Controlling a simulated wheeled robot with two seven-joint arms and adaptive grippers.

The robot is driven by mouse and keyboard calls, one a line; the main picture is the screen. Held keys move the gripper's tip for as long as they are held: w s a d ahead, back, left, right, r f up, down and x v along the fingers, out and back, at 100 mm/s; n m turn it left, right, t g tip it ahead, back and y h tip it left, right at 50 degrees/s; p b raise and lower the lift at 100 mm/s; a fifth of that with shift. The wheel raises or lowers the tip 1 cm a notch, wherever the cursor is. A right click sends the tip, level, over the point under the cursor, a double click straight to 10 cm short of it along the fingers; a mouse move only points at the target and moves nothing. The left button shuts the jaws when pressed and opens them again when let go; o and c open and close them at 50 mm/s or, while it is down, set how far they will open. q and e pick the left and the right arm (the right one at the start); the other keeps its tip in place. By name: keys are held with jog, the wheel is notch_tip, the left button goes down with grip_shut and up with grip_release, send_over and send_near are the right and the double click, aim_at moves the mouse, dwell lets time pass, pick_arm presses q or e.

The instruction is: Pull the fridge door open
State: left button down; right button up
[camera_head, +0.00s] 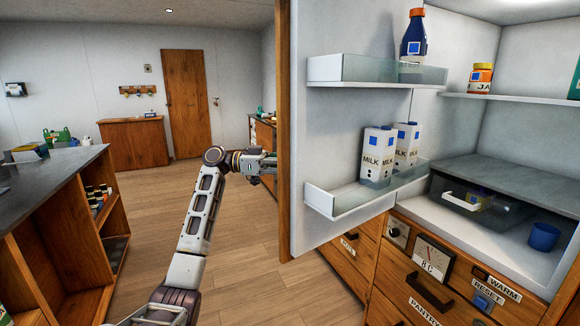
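The fridge door (345,110) stands wide open, its white inner side facing me and its wooden edge (283,130) toward the left. The fridge interior (520,65) shows on the right. My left gripper (270,164) is beside the door's wooden edge, on the outer side of the door. Its fingertips are small and partly cut off by the door edge, so I cannot tell whether they are open, shut or touching a handle. The door's outer face and any handle are hidden. My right gripper is out of view.
Door shelves hold milk cartons (376,157) and a blue bottle (414,36). A jar (480,80), a drawer (470,201) and a blue cup (543,237) are inside the fridge. Wooden drawers (415,291) stand below. A shelf counter (58,220) stands left; floor (245,245) between is clear.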

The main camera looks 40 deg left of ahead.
pick_arm(q)
jog(key=shift+w+a+f, duration=0.15)
jog(key=shift+w+a, duration=0.05)
jog(key=shift+a, duration=0.1)
jog(key=c, duration=1.2)
grip_release()
jog(key=shift+s+a, duration=0.1)
jog(key=shift+c, duration=0.2)
jog(key=v, duration=1.2)
